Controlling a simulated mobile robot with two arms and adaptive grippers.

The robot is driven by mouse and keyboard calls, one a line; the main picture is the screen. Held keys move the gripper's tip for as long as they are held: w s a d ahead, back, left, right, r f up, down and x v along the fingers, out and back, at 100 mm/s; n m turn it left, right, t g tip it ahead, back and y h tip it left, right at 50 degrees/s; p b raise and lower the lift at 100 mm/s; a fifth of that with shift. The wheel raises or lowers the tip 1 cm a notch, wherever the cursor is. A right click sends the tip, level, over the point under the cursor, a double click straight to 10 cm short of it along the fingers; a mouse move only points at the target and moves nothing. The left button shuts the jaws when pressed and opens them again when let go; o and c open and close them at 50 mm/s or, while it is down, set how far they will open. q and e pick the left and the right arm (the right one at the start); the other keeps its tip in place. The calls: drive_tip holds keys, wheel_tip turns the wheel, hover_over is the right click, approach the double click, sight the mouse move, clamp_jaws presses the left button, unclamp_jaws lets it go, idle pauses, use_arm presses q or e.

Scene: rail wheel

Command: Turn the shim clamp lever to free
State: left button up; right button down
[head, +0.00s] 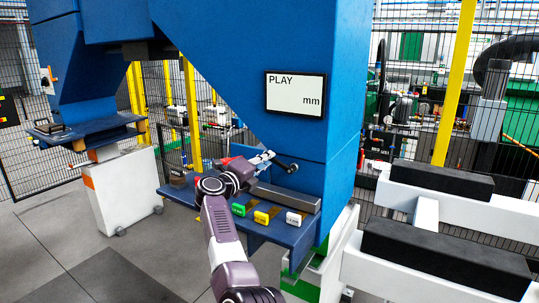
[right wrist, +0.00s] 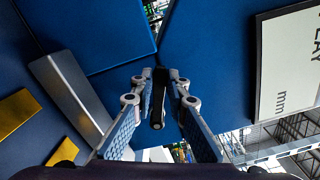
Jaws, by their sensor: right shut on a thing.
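The shim clamp lever (head: 282,163) is a short dark arm on the face of the blue machine column, with a round dark end at its right. In the right wrist view the lever (right wrist: 157,105) is a dark bar between the two fingers. My right gripper (head: 263,158) reaches the lever from the left and is shut on it; the fingers also show in the right wrist view (right wrist: 158,82). The fingers partly hide the lever in the head view. My left gripper is not in view.
A display (head: 295,93) reading PLAY mm is above. White beams with black pads (head: 443,178) stand at right.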

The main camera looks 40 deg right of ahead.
drive_tip(key=shift+w+a+f+n+p, duration=0.15)
drive_tip(key=shift+f+n+p, duration=0.1)
drive_tip(key=shift+f+n, duration=0.7)
drive_tip(key=shift+w+f+n+p, duration=0.2)
drive_tip(key=shift+f+n, duration=0.4)
drive_tip(key=shift+n, duration=0.65)
drive_tip(key=shift+f, duration=0.1)
drive_tip(key=c, duration=1.9)
unclamp_jaws()
drive_tip(key=shift+a, duration=0.1)
drive_tip(key=v, duration=0.7)
drive_tip(key=shift+s+a, duration=0.15)
drive_tip(key=shift+a, duration=0.05)
